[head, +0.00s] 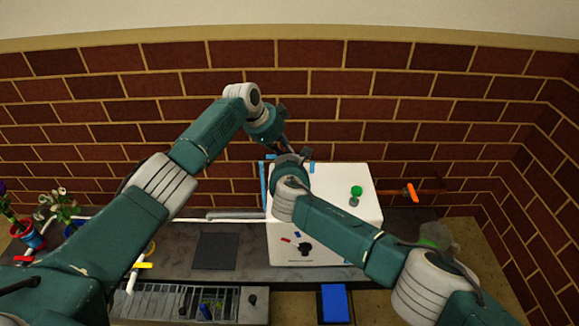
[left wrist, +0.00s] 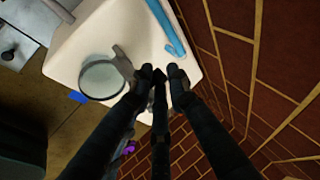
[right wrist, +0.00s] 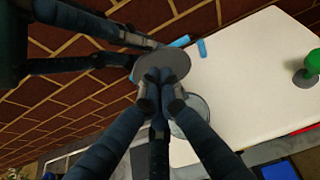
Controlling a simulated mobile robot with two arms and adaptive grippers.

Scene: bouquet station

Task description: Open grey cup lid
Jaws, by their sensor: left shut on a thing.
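The grey lid (right wrist: 176,62) shows as a round disc in the right wrist view, and as a thin grey strip (left wrist: 123,62) in the left wrist view. The clear round cup (left wrist: 102,80) stands on the white box top beside it; part of it shows behind the right fingers (right wrist: 195,115). My left gripper (left wrist: 160,74) is shut at the lid's edge, and its fingers come in from the left in the right wrist view (right wrist: 128,62). My right gripper (right wrist: 158,76) has its fingertips close together in front of the disc; whether they touch it is unclear. In the head view my arms hide the cup.
The white box (head: 325,225) carries a green knob (head: 356,190) on its right and blue pieces (left wrist: 165,25) at its edge. The brick wall (head: 420,110) is close behind. An orange-handled valve (head: 411,192) sits at right. Potted flowers (head: 28,236) stand at far left.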

